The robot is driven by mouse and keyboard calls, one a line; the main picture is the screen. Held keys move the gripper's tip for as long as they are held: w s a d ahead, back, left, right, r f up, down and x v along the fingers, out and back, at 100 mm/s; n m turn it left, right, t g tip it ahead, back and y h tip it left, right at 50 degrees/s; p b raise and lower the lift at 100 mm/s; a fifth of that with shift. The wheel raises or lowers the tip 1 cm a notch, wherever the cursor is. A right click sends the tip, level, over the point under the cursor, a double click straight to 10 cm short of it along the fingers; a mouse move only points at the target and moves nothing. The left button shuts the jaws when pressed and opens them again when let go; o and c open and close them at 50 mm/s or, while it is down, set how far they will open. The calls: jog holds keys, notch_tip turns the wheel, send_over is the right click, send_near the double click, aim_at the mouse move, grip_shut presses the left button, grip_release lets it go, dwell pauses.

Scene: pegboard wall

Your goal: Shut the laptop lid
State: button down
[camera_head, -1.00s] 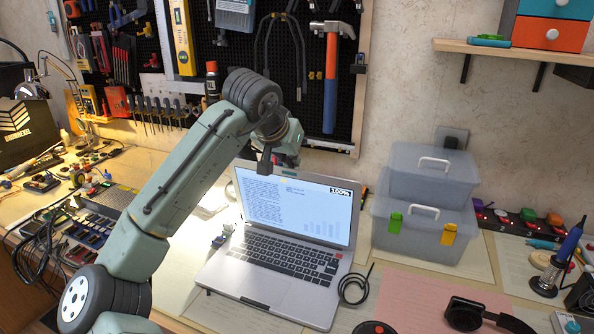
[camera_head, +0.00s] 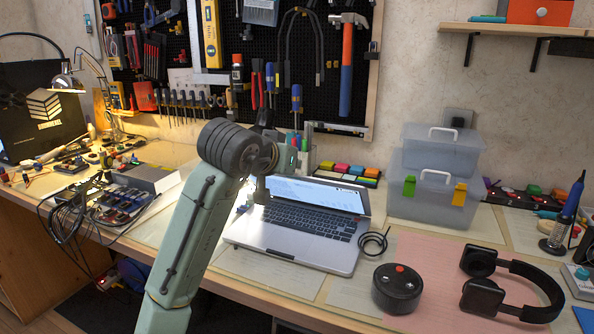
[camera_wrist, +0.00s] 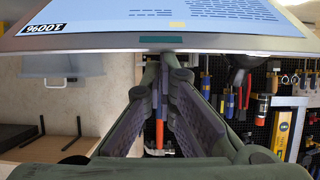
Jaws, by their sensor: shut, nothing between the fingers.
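The laptop (camera_head: 292,238) stands on the bench, keyboard facing up. Its lid (camera_head: 325,196) is open, with the lit screen showing as a shallow, foreshortened band in the head view. My gripper (camera_wrist: 165,62) is shut and empty in the wrist view, its fingertips meeting right by the lid's edge (camera_wrist: 230,44). I cannot tell whether they touch it. The wrist view is upside down and shows part of the screen at the top. In the head view my arm's end is at the lid's left side, covering its left corner; the fingers are not clear there.
Clear plastic boxes (camera_head: 433,180) stand right of the laptop. A black cable coil (camera_head: 373,242), a round black device (camera_head: 397,288) and headphones (camera_head: 510,283) lie to the right. Small coloured blocks (camera_head: 343,170) sit behind the lid. A tool pegboard (camera_head: 330,90) hangs on the wall.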

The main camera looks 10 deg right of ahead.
jog(key=shift+s+a+f+t+h+b, duration=0.55)
jog(key=shift+s+a+f+t+b, duration=0.4)
jog(key=shift+f+b, duration=1.15)
jog(key=shift+s+a+f+t+h+b, duration=0.7)
jog(key=shift+s+f+b, duration=0.6)
jog(key=shift+b, duration=1.3)
jog(key=shift+s+a+f+t+h+b, duration=0.45)
jog(key=shift+s+f+t+b, duration=0.45)
jog(key=shift+f+b, duration=1.3)
jog(key=shift+r, duration=0.25)
